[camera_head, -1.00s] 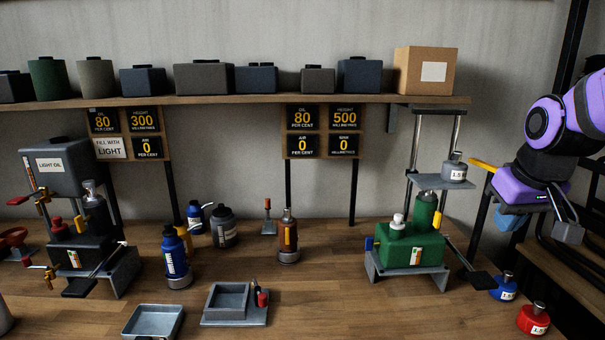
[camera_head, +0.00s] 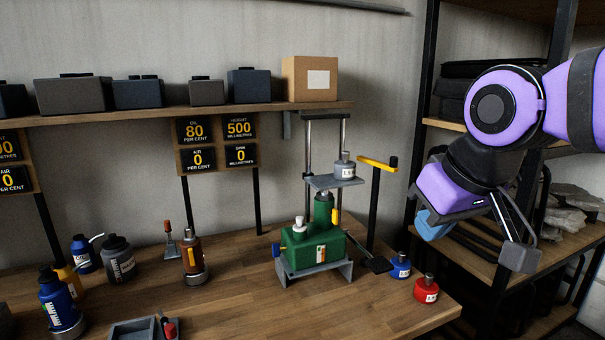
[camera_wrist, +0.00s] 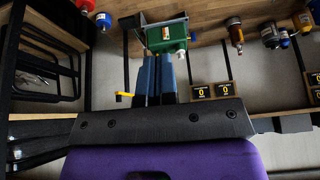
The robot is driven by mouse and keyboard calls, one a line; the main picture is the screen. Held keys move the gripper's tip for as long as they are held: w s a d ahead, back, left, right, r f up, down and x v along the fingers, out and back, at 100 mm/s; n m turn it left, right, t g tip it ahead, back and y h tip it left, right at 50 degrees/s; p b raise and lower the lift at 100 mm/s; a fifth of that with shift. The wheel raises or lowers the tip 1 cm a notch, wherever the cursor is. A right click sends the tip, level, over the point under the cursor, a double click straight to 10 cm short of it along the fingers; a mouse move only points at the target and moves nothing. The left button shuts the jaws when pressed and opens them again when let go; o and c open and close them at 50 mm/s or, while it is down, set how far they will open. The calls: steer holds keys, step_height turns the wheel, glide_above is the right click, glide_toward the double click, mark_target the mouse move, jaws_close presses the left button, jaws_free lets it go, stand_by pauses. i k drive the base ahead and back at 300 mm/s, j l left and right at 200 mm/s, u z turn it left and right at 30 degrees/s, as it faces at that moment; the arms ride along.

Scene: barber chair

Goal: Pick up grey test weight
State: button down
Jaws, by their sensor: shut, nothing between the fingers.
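I cannot make out the grey weight in the wrist view.
A yellow-handled post (camera_head: 378,165) stands between the platform and my gripper. A blue weight (camera_head: 399,267) and a red weight (camera_head: 427,290) stand near the bench's right edge. A shelf (camera_head: 200,112) with boxes runs above; a rack (camera_head: 480,250) stands at right.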

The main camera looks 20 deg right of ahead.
mark_target(345, 170)
steer(key=i+l, duration=0.45)
steer(key=l, duration=0.25)
steer(key=i+l, duration=0.25)
steer(key=l, duration=0.15)
steer(key=j+u, duration=0.05)
